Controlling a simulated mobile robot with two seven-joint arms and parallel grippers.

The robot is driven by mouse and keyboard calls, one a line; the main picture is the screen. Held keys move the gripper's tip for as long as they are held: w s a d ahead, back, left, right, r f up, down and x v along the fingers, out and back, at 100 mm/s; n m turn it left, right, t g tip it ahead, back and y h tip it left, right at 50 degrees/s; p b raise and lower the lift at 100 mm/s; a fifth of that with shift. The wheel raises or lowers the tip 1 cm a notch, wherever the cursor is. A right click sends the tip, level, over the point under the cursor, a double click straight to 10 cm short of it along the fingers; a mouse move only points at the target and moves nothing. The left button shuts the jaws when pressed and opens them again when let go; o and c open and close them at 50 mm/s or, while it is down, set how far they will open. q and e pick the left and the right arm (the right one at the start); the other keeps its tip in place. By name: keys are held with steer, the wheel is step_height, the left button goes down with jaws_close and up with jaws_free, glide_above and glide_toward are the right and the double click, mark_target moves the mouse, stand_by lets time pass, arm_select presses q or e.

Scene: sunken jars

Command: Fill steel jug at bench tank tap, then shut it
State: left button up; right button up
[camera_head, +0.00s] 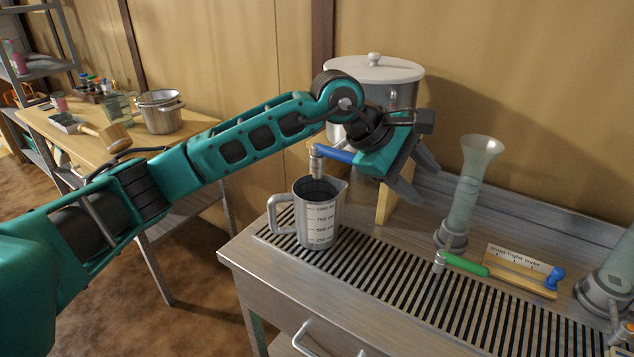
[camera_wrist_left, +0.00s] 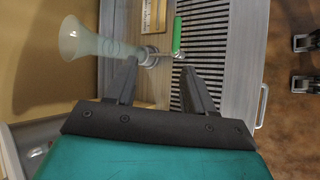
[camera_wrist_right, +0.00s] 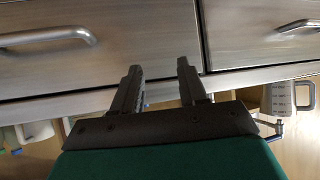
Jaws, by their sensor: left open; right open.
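The steel jug (camera_head: 322,220) stands upright on the slatted drain at the bench's left end, its handle to the left. The tap spout (camera_head: 317,162) of the bench tank (camera_head: 400,96) is just above its mouth. The tap's blue lever (camera_head: 338,154) points right, its far end behind my left gripper. No stream shows, and the jug's water level cannot be seen. My left gripper (camera_head: 424,181) is open and empty in front of the tank; its jaws also show in the left wrist view (camera_wrist_left: 160,67). My right gripper (camera_wrist_right: 160,68) is open and empty before the drawer fronts.
A glass funnel column (camera_head: 467,190) with a green lever (camera_head: 465,263) stands right of the tank. A small wooden sign (camera_head: 515,262) and a blue-knobbed part (camera_head: 553,277) are beside it. A side table (camera_head: 205,118) holds a pot (camera_head: 160,115) and a mallet (camera_head: 108,135).

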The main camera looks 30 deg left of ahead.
mark_target(345, 154)
arm_select(q)
steer(key=w+a+r+n+y, duration=0.1)
steer(key=a+r+n+y, duration=0.1)
steer(key=a+y, duration=0.35)
steer(key=w+a+r+n+y, duration=0.1)
steer(key=a+r+y, duration=0.1)
steer(key=a, duration=0.7)
steer(key=shift+h, duration=0.25)
steer(key=b+x, duration=0.3)
steer(key=x, duration=0.3)
steer(key=shift+a+f, duration=0.15)
steer(key=shift+f, duration=0.3)
steer(key=shift+w, duration=0.15)
steer(key=shift+c, duration=1)
jaws_close()
